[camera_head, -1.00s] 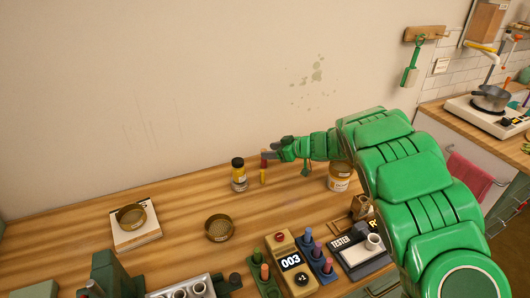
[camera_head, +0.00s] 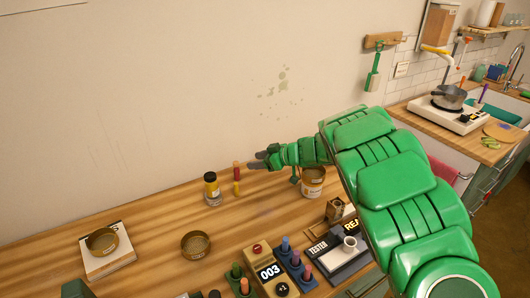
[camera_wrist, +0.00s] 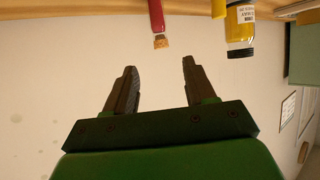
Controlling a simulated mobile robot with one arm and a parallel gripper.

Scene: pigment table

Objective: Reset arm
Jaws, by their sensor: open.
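My gripper (camera_head: 258,161) is at the end of my green arm, above the back of the wooden table. In the wrist view its two dark fingers (camera_wrist: 158,72) stand apart with nothing between them. A slim red piece (camera_head: 236,167) stands upright above a yellow part, just left of the fingertips and apart from them in the head view. In the wrist view a red stick with a tan tip (camera_wrist: 157,22) lies beyond the fingers, not touching them. I cannot tell if the red and yellow parts are joined.
A labelled tan jar (camera_head: 313,184) stands below my wrist. Round tan dishes (camera_head: 196,245), a counter device (camera_head: 268,270) and a tester (camera_head: 335,258) are nearer. The table's left back is clear.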

